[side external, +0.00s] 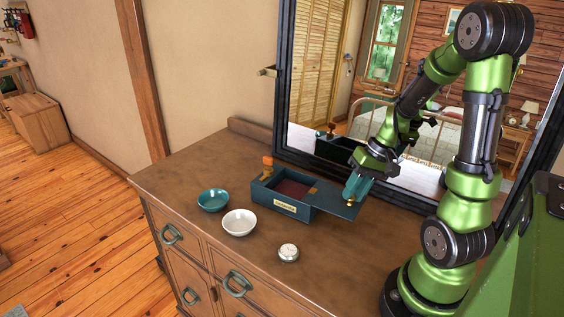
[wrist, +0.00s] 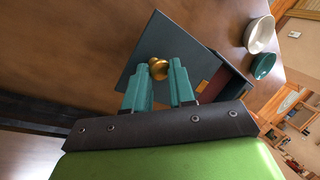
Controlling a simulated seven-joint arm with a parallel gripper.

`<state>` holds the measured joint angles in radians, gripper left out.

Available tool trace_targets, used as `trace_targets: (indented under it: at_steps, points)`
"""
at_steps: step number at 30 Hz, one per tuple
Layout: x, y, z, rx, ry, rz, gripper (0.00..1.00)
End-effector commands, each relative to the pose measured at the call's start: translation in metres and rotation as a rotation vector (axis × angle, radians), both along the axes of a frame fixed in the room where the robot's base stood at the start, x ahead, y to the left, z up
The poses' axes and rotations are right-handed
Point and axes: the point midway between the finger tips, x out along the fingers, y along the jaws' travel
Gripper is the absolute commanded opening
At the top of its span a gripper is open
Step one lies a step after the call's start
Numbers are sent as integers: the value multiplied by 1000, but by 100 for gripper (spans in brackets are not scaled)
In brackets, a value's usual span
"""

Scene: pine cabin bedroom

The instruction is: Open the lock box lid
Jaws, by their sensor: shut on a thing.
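The dark teal lock box (side external: 264,193) stands on the dresser, with a pale label on its front. Its flat lid (side external: 334,204) sticks out past the right end, and the reddish inside of the box shows. In the wrist view the lid (wrist: 182,45) lies under my fingers, with part of the red inside (wrist: 209,93) beside it. My gripper (side external: 354,190) is at the lid's outer part, its teal fingers shut on the brass knob (wrist: 158,68). The knob sits between the fingertips (wrist: 158,80).
A teal bowl (side external: 213,200), a white bowl (side external: 239,222) and a small round whitish object (side external: 288,252) stand left and in front of the box. An orange-brown object (side external: 267,166) is at the box's back left. A large mirror (side external: 330,100) rises close behind. The dresser top (side external: 180,175) is bare at left.

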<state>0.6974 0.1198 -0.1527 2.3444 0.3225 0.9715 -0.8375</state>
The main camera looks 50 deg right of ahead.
Motion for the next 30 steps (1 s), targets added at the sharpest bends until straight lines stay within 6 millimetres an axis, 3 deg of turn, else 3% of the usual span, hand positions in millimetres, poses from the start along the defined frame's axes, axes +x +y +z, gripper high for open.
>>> trace_targets:
  at_steps: [8,9,14,23,30]
  points:
    - [-1,-1,1,-1,-2,0,0]
    - [-1,-1,1,-1,-2,0,26]
    - [-1,0,0,-1,-1,1,49]
    - [-1,-1,1,-1,-1,1,49]
    - [-9,-10,30,-4,-5,-2,49]
